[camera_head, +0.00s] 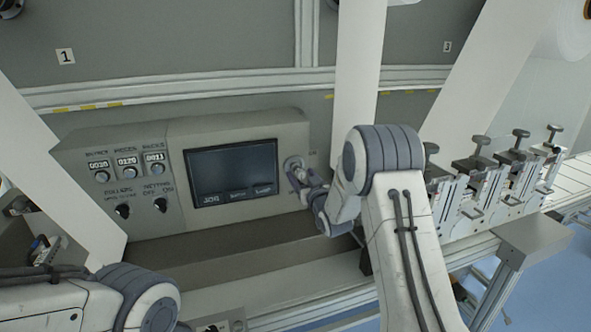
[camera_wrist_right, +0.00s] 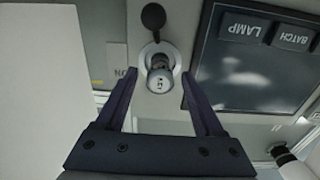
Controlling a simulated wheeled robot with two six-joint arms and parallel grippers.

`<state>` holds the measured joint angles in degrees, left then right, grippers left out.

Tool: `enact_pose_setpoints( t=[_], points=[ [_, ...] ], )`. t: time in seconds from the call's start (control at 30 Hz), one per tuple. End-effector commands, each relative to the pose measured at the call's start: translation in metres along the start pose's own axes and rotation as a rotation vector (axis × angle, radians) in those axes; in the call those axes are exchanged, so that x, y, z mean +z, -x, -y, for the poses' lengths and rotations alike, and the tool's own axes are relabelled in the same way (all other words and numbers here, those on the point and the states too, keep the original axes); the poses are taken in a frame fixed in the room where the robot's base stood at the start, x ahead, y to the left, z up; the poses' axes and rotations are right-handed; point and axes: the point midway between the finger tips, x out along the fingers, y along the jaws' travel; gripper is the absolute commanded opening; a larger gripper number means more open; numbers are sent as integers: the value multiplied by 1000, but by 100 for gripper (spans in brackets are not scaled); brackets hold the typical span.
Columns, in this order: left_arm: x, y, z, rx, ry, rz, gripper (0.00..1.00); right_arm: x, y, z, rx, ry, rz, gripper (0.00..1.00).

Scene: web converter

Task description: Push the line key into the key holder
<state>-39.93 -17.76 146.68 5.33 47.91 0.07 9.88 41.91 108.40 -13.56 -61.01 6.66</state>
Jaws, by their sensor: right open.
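A round metal key holder (camera_head: 294,163) sits on the panel face right of the screen. In the right wrist view it is a light ring (camera_wrist_right: 174,57) with a silver cylinder (camera_wrist_right: 160,79) standing out of it, which appears to be the line key. A dark round piece (camera_wrist_right: 153,17) shows just above the ring in that view. My right gripper (camera_head: 302,180) is at the holder; in its wrist view the fingers (camera_wrist_right: 159,88) are open, one on each side of the cylinder, with gaps visible. My left arm enters lower left; its gripper is not discernible.
The dark screen (camera_head: 232,172) is close left of the holder. Knobs and counters (camera_head: 127,172) lie farther left. A white web strip (camera_head: 357,80) hangs just right of the gripper. Clamp units (camera_head: 500,175) stand at the right. A ledge (camera_head: 220,245) runs below the panel.

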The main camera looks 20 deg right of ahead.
Motion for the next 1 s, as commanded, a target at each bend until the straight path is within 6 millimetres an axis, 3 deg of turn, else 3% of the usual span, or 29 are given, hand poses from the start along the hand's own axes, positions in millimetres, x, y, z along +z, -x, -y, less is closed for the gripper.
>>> enact_pose_setpoints(
  t=[0.77,0.8,0.97,1.0],
  points=[
    [0,-7,0,0,0,0,45,0,0,0,0,0,0,70],
    [0,-7,0,0,0,0,45,0,0,0,0,0,0,62],
    [0,-7,0,0,0,0,45,0,0,0,0,0,0,1],
    [0,-7,0,0,0,0,45,0,0,0,0,0,0,0]
  ],
)
